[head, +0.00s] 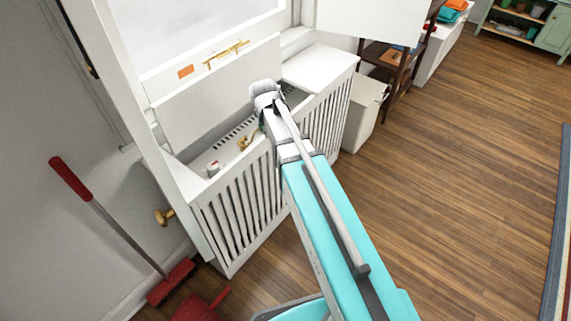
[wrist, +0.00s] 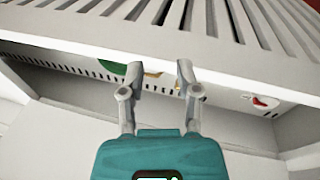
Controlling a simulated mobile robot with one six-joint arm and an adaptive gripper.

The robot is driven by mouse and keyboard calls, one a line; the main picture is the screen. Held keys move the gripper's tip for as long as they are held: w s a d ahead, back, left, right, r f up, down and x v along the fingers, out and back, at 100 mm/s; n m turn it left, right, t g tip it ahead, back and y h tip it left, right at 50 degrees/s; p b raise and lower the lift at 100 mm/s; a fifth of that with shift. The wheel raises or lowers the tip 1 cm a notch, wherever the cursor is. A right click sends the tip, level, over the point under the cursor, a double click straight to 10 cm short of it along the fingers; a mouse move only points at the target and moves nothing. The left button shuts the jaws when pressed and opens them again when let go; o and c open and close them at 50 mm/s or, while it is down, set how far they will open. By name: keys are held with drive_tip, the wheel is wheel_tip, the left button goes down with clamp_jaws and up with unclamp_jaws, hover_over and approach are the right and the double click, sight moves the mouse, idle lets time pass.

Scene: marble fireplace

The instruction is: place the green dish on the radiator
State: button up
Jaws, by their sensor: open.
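A green rounded thing, likely the green dish (wrist: 113,67), shows in the wrist view on the perforated top of the white radiator (wrist: 60,62), partly behind one finger of my gripper. Only part of it shows. My gripper (wrist: 159,72) is open, with its two fingers apart and nothing seen clamped between them. In the head view my gripper (head: 265,97) is over the radiator's recessed top, behind the slatted front (head: 240,195); the arm and gripper hide most of the spot below. I cannot tell whether a finger touches the dish.
A gold-coloured object (head: 243,141) and a small white-and-red item (head: 213,168) are on the radiator top. A white panel (head: 222,95) rises behind it. A red broom (head: 170,281) leans on the left wall. The wooden floor (head: 460,150) at the right is clear.

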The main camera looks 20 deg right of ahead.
drive_tip(key=s+m+g+y, duration=0.1)
drive_tip(key=s+m, duration=0.7)
drive_tip(key=s, duration=0.9)
drive_tip(key=shift+s+d+f+m+g, duration=0.3)
drive_tip(key=shift+d+m+g, duration=0.15)
drive_tip(key=shift+g, duration=0.25)
